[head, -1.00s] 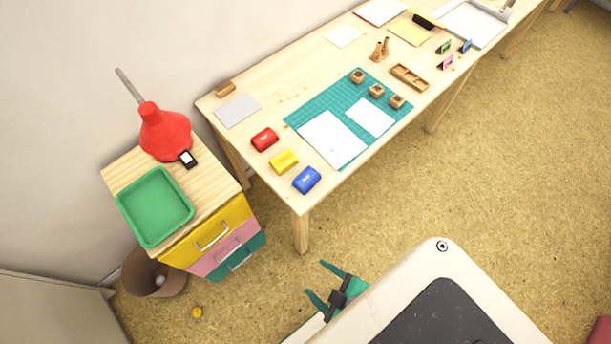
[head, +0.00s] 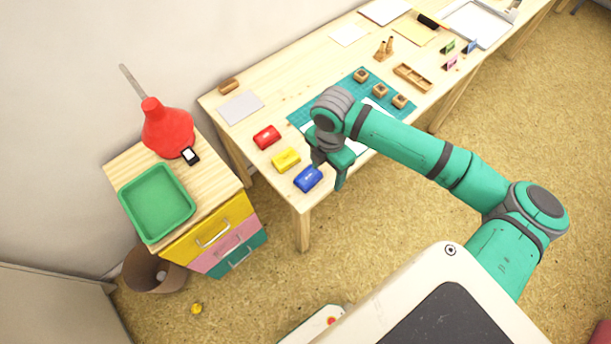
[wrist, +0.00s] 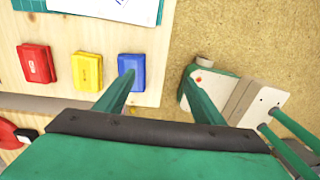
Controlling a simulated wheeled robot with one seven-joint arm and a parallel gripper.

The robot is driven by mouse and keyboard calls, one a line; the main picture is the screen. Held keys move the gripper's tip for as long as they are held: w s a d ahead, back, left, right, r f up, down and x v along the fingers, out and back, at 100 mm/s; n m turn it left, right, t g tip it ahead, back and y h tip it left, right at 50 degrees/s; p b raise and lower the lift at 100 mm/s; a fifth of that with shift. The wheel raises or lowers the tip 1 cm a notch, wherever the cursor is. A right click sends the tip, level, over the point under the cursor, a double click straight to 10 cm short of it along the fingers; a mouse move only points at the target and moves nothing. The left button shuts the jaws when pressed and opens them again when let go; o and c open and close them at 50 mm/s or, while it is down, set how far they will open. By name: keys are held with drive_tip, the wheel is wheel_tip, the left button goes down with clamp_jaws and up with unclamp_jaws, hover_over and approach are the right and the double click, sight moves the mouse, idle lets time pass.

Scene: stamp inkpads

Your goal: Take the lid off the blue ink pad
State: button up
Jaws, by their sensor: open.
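The blue ink pad (head: 308,179) lies at the near corner of the wooden table, with its lid on top. In the wrist view the blue ink pad (wrist: 131,71) is by the left fingertip, which overlaps it in the picture. My gripper (head: 329,178) is over the table edge beside the pad. In the wrist view my gripper (wrist: 160,72) is open, with its fingers spread and nothing between them. I cannot tell whether a finger touches the pad.
The yellow ink pad (head: 286,160) and red ink pad (head: 266,137) stand in a row with the blue one. A green cutting mat (head: 300,117) with paper lies behind my gripper. A drawer cabinet with a green tray (head: 156,238) stands left, apart from the table.

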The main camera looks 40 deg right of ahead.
wheel_tip(320, 180, up, 5)
drive_tip(key=n, duration=0.1)
hover_over(308, 176)
wheel_tip(308, 176, down, 11)
drive_tip(key=shift+r, duration=0.15)
drive_tip(key=shift+c, duration=0.5)
drive_tip(key=c, duration=1)
